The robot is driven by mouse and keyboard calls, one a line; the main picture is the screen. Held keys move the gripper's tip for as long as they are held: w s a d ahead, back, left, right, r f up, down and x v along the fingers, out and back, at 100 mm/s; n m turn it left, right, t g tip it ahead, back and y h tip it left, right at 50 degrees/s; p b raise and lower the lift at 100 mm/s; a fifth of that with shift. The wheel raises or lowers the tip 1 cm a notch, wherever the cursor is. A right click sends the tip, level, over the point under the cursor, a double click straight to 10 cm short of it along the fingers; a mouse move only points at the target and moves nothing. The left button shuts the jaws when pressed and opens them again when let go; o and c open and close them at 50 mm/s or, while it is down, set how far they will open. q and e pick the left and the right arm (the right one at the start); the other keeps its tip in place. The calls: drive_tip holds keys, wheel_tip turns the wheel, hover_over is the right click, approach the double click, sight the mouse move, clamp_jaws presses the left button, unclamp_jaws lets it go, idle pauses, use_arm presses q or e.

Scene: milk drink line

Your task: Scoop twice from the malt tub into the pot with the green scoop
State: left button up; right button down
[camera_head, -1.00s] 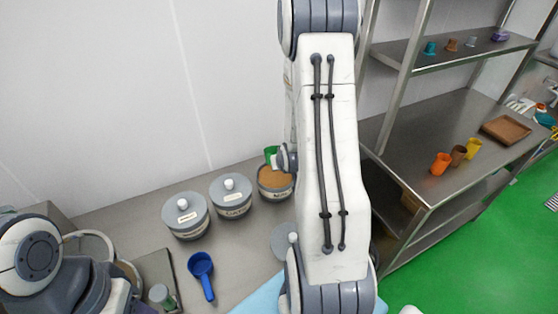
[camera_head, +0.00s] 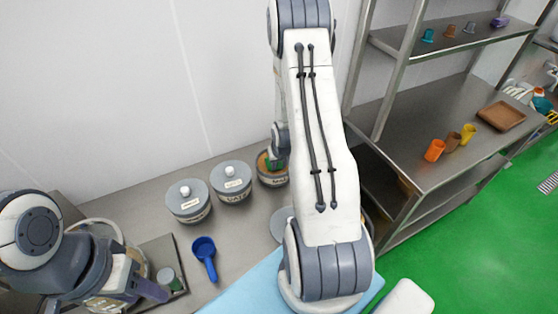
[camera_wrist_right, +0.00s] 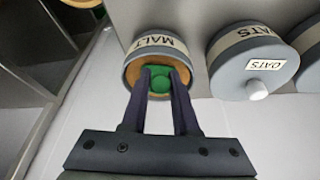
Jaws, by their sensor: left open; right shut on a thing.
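The malt tub (camera_head: 272,178), grey with brown malt inside, stands open at the back of the counter. In the right wrist view its MALT label (camera_wrist_right: 150,44) faces up. My right gripper (camera_wrist_right: 160,86) is shut on the green scoop (camera_wrist_right: 160,78), which is at the tub's mouth over the malt. The scoop also shows as a green patch in the head view (camera_head: 276,163); its bowl is largely hidden. A clear, rounded vessel, seemingly the pot (camera_head: 141,262), stands at the left, partly covered by my left arm. My left gripper (camera_head: 148,291) is open beside it.
The oats tub (camera_head: 231,181) and another lidded tub (camera_head: 188,201) stand left of the malt. A grey lid (camera_head: 281,224) lies in front. A blue scoop (camera_head: 204,257) lies near a tray (camera_head: 155,248). Cups (camera_head: 434,150) stand on the steel bench at right.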

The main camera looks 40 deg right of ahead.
wheel_tip(320, 180, down, 2)
drive_tip(key=shift+f+b, duration=0.25)
drive_tip(key=shift+b, duration=0.55)
drive_tip(key=shift+w+d+r+p, duration=0.15)
drive_tip(key=shift+w+r+p, duration=0.1)
drive_tip(key=shift+w+p, duration=0.1)
drive_tip(key=shift+w+d+p, duration=0.3)
drive_tip(key=shift+w+d, duration=0.15)
drive_tip(key=shift+w, duration=0.4)
drive_tip(key=shift+s+a+f+b, duration=0.2)
drive_tip(key=shift+s+b, duration=0.1)
drive_tip(key=shift+s, duration=0.1)
drive_tip(key=shift+s+a+r, duration=0.1)
drive_tip(key=shift+s+a, duration=0.05)
drive_tip(key=shift+s, duration=0.15)
drive_tip(key=shift+w+r, duration=0.1)
drive_tip(key=shift+w, duration=0.2)
drive_tip(key=shift+w+d, duration=0.3)
